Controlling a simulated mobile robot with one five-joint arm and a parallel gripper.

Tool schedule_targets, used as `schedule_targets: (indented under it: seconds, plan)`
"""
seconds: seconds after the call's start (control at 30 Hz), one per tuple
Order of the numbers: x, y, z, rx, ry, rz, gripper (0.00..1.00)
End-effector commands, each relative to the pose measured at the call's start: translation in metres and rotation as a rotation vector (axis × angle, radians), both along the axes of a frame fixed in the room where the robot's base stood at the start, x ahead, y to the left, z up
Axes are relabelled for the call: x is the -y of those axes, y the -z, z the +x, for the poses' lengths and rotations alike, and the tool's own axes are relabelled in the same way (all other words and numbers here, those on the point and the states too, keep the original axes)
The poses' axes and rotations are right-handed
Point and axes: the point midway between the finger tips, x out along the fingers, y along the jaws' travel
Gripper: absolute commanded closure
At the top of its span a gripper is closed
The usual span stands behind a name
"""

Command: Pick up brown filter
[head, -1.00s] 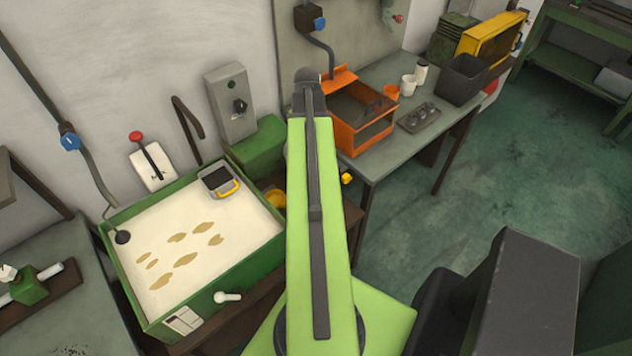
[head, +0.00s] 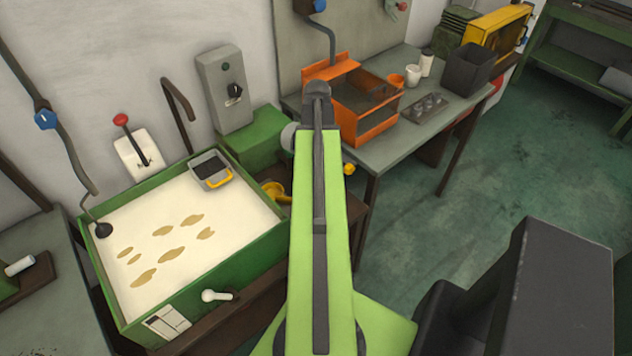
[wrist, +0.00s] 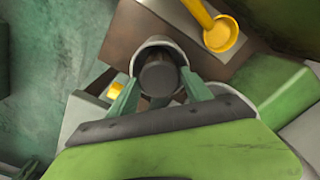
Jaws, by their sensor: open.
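In the wrist view, a dark brown-grey cylinder (wrist: 158,75) with a pale ring around it shows between the two green fingers of my gripper (wrist: 159,80). It may be the brown filter, but I cannot tell for sure. The fingers are apart, one on each side of it, and I cannot tell whether they touch it. In the head view my own arm hides the place in front of the gripper, and no brown filter shows clearly there.
The green sand tray (head: 258,243) stands at left. An orange box (head: 366,132), cups (head: 412,75) and a dark bin (head: 464,72) stand on the grey table.

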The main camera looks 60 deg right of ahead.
Motion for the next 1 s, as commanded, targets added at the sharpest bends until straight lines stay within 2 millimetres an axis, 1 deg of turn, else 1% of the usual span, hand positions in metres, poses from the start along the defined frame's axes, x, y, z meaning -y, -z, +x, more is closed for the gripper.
schedule_targets:
  seconds: [0.1,0.17,0.27,0.4,0.5,0.57,0.77,0.87,1.0]
  plan:
    - [0.000,0.000,0.000,0.000,0.000,0.000,0.42]
    - [0.000,0.004,0.000,0.000,-0.001,0.000,0.42]
    - [0.000,0.017,0.000,0.000,-0.001,0.000,0.42]
    - [0.000,0.044,0.000,0.000,-0.001,0.000,0.42]
    - [0.000,0.058,0.001,0.000,-0.001,0.000,0.42]
    - [0.000,0.061,0.001,0.000,-0.001,0.000,0.42]
    - [-0.001,0.057,0.001,0.000,-0.001,0.000,0.42]
    - [-0.001,0.057,0.001,0.000,-0.002,0.000,0.54]
    - [-0.001,0.057,0.001,0.000,-0.002,0.000,0.72]
